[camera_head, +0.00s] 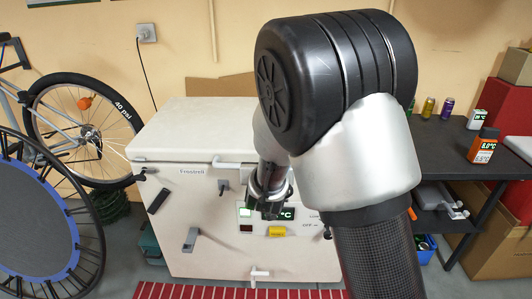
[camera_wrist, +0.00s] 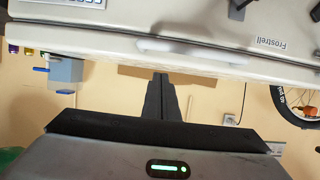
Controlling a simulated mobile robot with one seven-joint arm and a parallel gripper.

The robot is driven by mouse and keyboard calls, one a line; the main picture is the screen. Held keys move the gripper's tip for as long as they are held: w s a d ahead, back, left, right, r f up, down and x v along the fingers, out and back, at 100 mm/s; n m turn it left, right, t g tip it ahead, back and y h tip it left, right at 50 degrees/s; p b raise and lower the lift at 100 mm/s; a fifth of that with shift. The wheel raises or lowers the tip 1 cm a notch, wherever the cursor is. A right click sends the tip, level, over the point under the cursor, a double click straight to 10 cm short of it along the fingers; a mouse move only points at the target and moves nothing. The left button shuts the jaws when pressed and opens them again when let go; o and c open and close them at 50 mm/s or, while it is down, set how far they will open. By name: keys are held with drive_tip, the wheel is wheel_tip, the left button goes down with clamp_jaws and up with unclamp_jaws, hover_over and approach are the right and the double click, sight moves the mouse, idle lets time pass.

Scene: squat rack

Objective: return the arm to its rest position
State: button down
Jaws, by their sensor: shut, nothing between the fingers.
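My arm fills the middle of the head view, with its black and silver joint close to the camera. My gripper (camera_head: 268,208) is beyond it, in front of the white chest freezer (camera_head: 205,135). The arm partly hides it. In the wrist view my gripper (camera_wrist: 160,78) has its dark fingers together in the middle, with nothing between them. The freezer (camera_wrist: 110,45) also shows there upside down, with its lid handle (camera_wrist: 180,46). The fingers appear apart from the freezer, but the exact gap cannot be told.
A bicycle wheel (camera_head: 36,112) and a round trampoline (camera_head: 35,220) stand at the left. A red slatted mat (camera_head: 215,292) lies before the freezer. Cardboard boxes stand far right.

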drive_tip(key=s+f, duration=0.3)
drive_tip(key=s, duration=0.2)
drive_tip(key=s+d+r+g+y, duration=0.2)
drive_tip(key=s+d+r+g, duration=0.3)
drive_tip(key=s+r, duration=0.55)
drive_tip(key=s+d+r+g+h, duration=0.1)
drive_tip(key=s+d+r, duration=0.1)
drive_tip(key=s+d, duration=0.35)
drive_tip(key=s+d+r+g, duration=0.1)
drive_tip(key=s+d, duration=0.1)
drive_tip(key=s, duration=0.6)
drive_tip(key=s+d+r+g+h, duration=0.1)
drive_tip(key=s+d+r, duration=0.1)
drive_tip(key=s+d, duration=0.3)
wheel_tip(320, 180, up, 24)
drive_tip(key=a+p, duration=0.1)
drive_tip(key=p, duration=2.3)
drive_tip(key=shift+s+a+p, duration=0.3)
drive_tip(key=shift+s+a, duration=0.1)
drive_tip(key=shift+f, duration=0.15)
drive_tip(key=shift+d, duration=0.1)
